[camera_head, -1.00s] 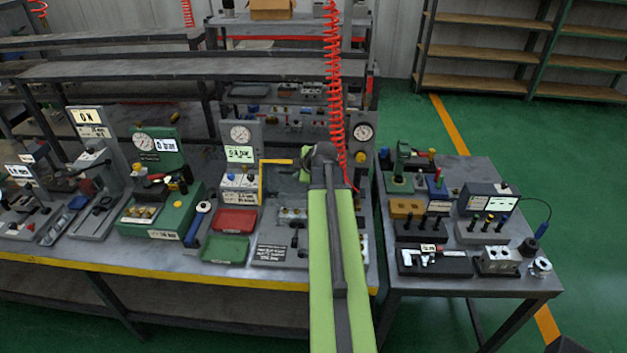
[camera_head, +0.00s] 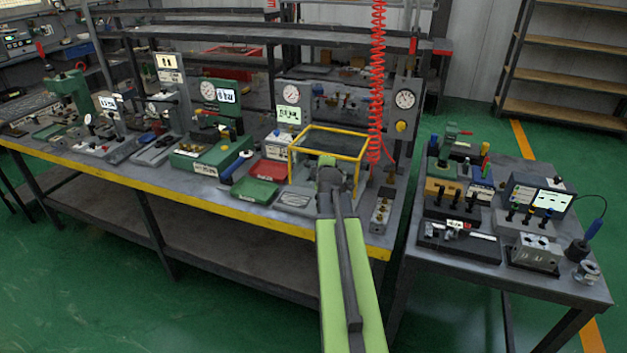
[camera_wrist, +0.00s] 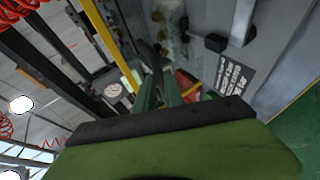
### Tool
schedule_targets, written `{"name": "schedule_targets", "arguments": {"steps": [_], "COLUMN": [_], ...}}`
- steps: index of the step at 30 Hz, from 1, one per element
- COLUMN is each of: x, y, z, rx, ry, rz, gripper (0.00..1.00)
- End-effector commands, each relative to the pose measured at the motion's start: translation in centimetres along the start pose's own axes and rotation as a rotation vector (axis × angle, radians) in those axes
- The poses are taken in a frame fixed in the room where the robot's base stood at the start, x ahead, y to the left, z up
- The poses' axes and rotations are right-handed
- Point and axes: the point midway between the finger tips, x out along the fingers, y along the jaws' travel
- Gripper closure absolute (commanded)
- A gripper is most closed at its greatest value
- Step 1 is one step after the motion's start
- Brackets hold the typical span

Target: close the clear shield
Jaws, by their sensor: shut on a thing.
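The clear shield (camera_head: 335,140) has a yellow frame and stands at the right end of the long bench. In the head view its top pane slopes over the valve station, and yellow side bars come down at the front. My gripper (camera_head: 330,172) is at the shield's front, low and near its middle. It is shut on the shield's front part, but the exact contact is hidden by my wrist. In the wrist view the green fingers (camera_wrist: 170,92) point away from the camera, and a yellow frame bar (camera_wrist: 115,48) runs beside them.
Red (camera_head: 269,170) and green (camera_head: 254,190) trays lie left of the shield. A coiled red hose (camera_head: 377,85) hangs behind its right side. A gauge panel (camera_head: 404,100) stands at the back right. A side table (camera_head: 550,285) with several fixtures is at the right.

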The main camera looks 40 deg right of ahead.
Motion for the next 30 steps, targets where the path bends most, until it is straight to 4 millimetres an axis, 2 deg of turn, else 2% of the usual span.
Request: {"name": "schedule_targets", "arguments": {"steps": [1, 9, 25, 26, 30], "x": [0.4, 0.4, 0.2, 0.2, 0.3], "y": [-1.1, -3.2, -3.9, -3.9, -3.8], "z": [0.5, 0.1, -0.3, -0.3, -0.3], "rx": [0.001, -0.002, -0.001, -0.001, -0.002], "ry": [-0.005, -0.001, 0.004, 0.004, 0.005], "rz": [0.007, 0.001, 0.0, 0.0, 0.0], "gripper": [1.0, 1.0, 1.0, 0.66, 0.66]}}
